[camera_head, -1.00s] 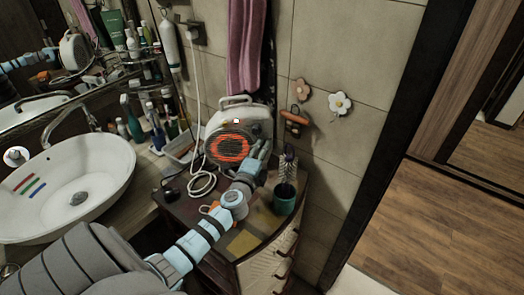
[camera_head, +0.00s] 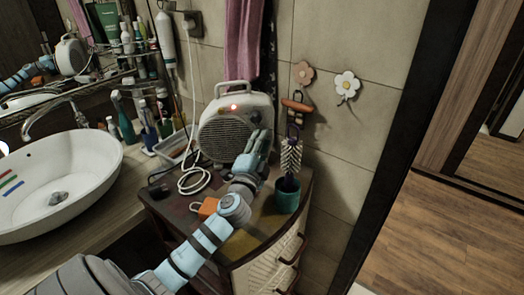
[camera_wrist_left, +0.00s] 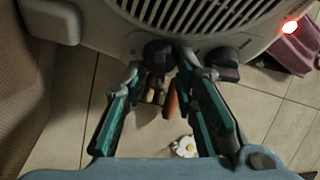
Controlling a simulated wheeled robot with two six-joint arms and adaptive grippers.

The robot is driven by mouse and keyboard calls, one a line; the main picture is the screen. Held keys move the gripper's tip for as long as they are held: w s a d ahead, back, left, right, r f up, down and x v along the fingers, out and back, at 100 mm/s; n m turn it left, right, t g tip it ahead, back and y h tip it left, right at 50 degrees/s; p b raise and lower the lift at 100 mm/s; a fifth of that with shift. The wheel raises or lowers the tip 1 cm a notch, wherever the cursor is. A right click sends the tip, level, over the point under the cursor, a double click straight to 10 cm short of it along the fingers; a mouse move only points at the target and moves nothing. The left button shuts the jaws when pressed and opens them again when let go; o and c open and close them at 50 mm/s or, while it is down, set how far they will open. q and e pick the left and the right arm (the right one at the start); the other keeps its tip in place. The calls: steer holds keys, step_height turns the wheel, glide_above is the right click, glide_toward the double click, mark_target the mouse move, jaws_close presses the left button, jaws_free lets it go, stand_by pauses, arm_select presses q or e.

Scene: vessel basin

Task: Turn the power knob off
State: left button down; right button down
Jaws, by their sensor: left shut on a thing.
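A white fan heater (camera_head: 236,90) stands on the cabinet against the tiled wall. Its round grille is dark grey, and a small red light (camera_head: 234,107) glows on its top. In the left wrist view the heater (camera_wrist_left: 120,28) appears upside down with two dark knobs on its panel. My left gripper (camera_head: 258,142) is at the heater's right front. In the wrist view its teal fingers (camera_wrist_left: 158,70) are shut on one dark knob (camera_wrist_left: 157,54). The other knob (camera_wrist_left: 224,62) is just to the right, beside a finger. The knob markings are unreadable. My right gripper is not in view.
A teal cup (camera_head: 287,198) with a brush stands right of my left arm on the cabinet. An orange object (camera_head: 206,208) and a white cord (camera_head: 193,180) lie left of it. A white sink (camera_head: 60,175) is at the left. Open wooden floor (camera_head: 450,230) lies right.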

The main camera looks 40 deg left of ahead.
arm_select(q)
steer(key=c, duration=1.4)
jaws_free()
steer(key=v, duration=1.2)
